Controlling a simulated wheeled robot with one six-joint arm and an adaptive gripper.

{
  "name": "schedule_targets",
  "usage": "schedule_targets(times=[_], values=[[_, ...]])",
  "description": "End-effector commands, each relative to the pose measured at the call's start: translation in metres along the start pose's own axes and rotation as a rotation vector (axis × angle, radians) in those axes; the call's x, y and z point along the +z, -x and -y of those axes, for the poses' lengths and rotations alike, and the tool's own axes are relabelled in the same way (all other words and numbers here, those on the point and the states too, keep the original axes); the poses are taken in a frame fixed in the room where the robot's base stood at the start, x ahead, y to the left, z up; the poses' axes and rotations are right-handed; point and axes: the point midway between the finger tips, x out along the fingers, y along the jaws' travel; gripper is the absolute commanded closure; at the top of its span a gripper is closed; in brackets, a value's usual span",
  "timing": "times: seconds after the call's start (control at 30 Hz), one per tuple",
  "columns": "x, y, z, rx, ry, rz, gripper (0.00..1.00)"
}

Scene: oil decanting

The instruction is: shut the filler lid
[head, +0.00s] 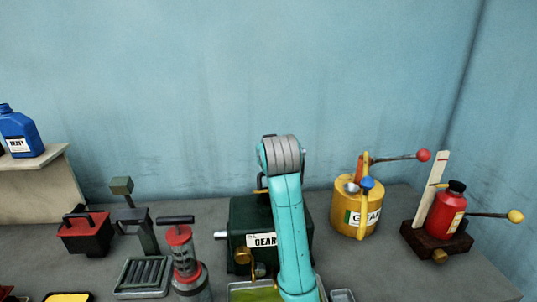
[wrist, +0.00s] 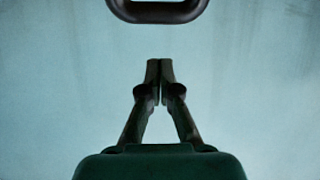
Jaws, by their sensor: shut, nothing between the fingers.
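The dark green gear box (head: 242,218) with a GEAR label stands at the middle of the bench, partly hidden behind my teal arm. I cannot make out its filler lid in the head view; my arm covers much of the box top. The wall fills the background there.
A yellow can (head: 346,207) with a red-knobbed lever and a red bottle (head: 446,212) on a wooden stand are to the right. A red pump (head: 180,250), a grey scale (head: 143,275) and a red-black box (head: 83,232) are to the left. A blue jug (head: 18,135) sits on a shelf.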

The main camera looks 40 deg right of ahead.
Motion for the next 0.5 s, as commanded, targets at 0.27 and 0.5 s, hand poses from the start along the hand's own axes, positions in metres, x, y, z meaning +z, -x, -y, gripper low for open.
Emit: schedule_targets(times=[0.27,0.5], values=[[0.028,0.006,0.000,0.000,0.001,0.001,1.00],[0.038,0.011,0.000,0.000,0.000,0.000,1.00]])
